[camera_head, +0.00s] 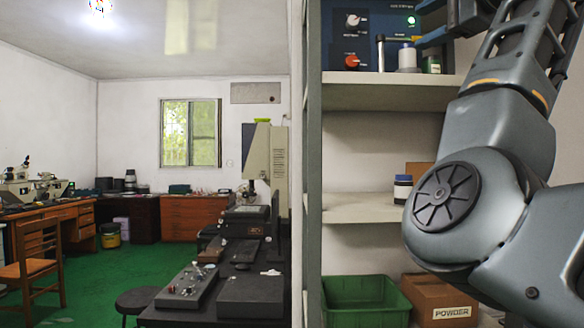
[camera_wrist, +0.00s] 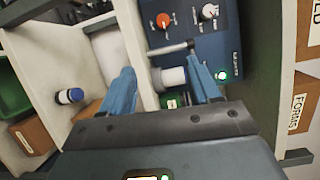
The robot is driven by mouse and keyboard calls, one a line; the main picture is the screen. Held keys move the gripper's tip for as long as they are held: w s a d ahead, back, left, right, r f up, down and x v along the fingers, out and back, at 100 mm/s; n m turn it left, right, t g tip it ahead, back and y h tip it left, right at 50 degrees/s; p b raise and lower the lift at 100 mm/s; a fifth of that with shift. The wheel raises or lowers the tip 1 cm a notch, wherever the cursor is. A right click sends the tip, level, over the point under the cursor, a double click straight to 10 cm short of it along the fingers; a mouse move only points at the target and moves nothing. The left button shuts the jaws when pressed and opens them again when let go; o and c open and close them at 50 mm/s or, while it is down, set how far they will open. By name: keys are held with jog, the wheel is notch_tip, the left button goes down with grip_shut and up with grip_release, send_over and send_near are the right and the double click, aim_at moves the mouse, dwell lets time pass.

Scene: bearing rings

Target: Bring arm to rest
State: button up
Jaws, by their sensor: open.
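My arm (camera_head: 500,170) is raised and bent at the right of the head view, in front of the shelf. My gripper (camera_head: 424,24) reaches towards the upper shelf; its blue fingers (camera_wrist: 165,80) are spread apart in the wrist view. No object is held between them. A white container (camera_wrist: 172,77) shows in the gap beyond the fingertips; it also stands on the upper shelf in the head view (camera_head: 407,57). No bearing ring can be made out.
The shelf unit (camera_head: 380,96) holds a blue control box (camera_head: 345,40), a metal cylinder (camera_head: 381,52) and a green-labelled jar (camera_head: 432,62). A small bottle (camera_head: 402,188) is on the shelf below. A green bin (camera_head: 365,300) and POWDER box (camera_head: 440,300) are lower. Green floor lies left.

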jog(key=w+d+f+h, duration=0.2)
jog(key=w+f+h, duration=0.1)
jog(key=f, duration=1.1)
jog(key=w+d+f+h, duration=0.1)
jog(key=w+f+h, duration=0.15)
jog(key=f, duration=1.15)
jog(key=s+d+f+n+h, duration=0.1)
jog(key=s+f+n, duration=0.15)
jog(key=f, duration=0.65)
jog(key=s+f+n+g+h, duration=0.1)
jog(key=s+f, duration=0.3)
jog(key=f, duration=0.6)
jog(key=s+d+f+n+h, duration=0.15)
jog(key=s+f, duration=0.25)
jog(key=f, duration=0.5)
jog(key=s+a+f+n+y, duration=0.1)
jog(key=s+a+f+n, duration=0.15)
jog(key=s+f, duration=0.75)
jog(key=s+a+f+n, duration=0.1)
jog(key=s+f+n, duration=0.3)
jog(key=s, duration=0.9)
jog(key=s+a+r+n, duration=0.1)
jog(key=s+a, duration=0.1)
jog(key=s, duration=1.1)
jog(key=s+a+r+n+g+y, duration=0.1)
jog(key=s+a+r+n, duration=0.1)
jog(key=s, duration=1.2)
jog(key=shift+a+r+y, duration=0.2)
jog(key=shift+a+y, duration=0.1)
jog(key=shift+a, duration=0.55)
